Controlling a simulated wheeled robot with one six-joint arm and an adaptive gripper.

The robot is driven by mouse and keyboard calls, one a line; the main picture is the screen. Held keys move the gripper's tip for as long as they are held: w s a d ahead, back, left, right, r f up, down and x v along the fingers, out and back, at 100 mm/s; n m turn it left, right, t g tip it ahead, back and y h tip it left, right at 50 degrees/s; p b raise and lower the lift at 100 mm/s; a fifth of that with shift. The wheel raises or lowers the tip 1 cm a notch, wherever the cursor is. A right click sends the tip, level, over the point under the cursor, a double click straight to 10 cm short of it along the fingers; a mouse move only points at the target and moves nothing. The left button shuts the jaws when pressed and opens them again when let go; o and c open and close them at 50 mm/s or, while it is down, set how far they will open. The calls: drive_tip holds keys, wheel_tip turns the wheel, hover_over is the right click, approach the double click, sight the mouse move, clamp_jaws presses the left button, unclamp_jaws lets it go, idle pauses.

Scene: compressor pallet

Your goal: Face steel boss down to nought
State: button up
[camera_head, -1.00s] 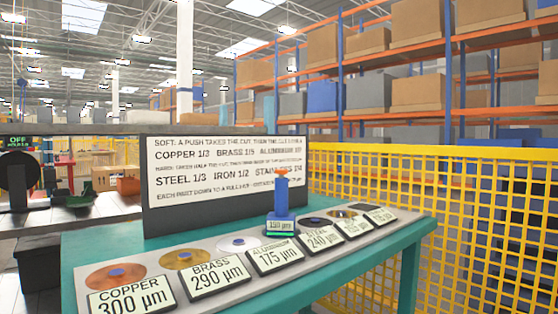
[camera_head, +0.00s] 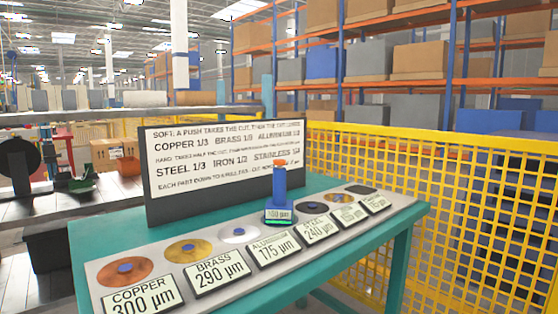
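The STEEL plate (camera_head: 318,228) reads 240 µm and stands in the row of metal labels on the bench. A dark disc (camera_head: 311,208) with a bluish centre lies just behind it. I cannot tell whether this disc is the steel boss or whether the boss is hidden by the blue upright tool. That blue tool (camera_head: 279,184) has an orange top (camera_head: 280,163) and a small display (camera_head: 278,215) that seems to read 100 µm. It stands upright in the row, left of the STEEL plate. My gripper is not in view.
A board (camera_head: 228,155) of cut rules stands behind the row, listing steel 1/3. Copper (camera_head: 105,273), brass (camera_head: 174,251) and aluminium (camera_head: 228,236) discs lie to the left. The bench (camera_head: 262,291) is teal. A yellow mesh fence (camera_head: 470,200) closes off the right side.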

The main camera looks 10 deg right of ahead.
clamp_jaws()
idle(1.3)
